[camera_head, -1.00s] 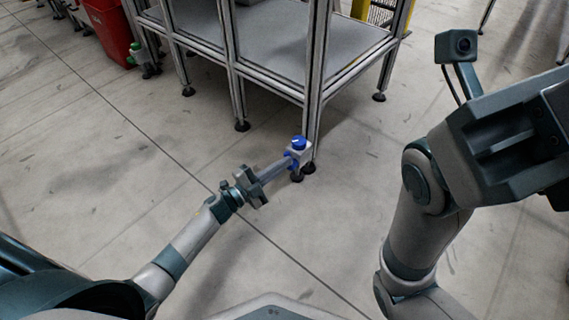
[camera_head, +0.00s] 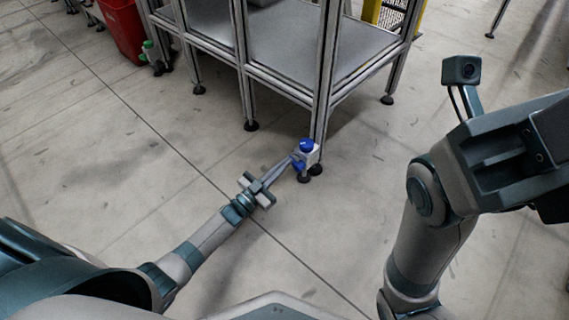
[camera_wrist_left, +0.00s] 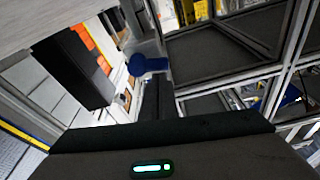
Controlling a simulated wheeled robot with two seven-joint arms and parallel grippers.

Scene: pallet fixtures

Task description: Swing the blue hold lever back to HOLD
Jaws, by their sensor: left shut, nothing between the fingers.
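A small white housing (camera_head: 313,154) with a blue round knob (camera_head: 306,144) on top is fixed low on the front leg of the metal rack. A blue lever (camera_head: 298,163) shows at its left side, partly hidden by my fingertips. My left gripper (camera_head: 288,162) is shut and empty, its fingertips right at the lever; I cannot tell whether they touch. In the left wrist view a blue part (camera_wrist_left: 150,65) stands just beyond the dark fingers. Of my right arm only links show at the right; its fingers are not in view.
The metal rack (camera_head: 290,45) with grey shelves stands behind the housing, its feet on the floor. A red bin (camera_head: 122,28) and a green-capped bottle (camera_head: 149,47) are at the upper left. The concrete floor (camera_head: 130,165) in front is clear.

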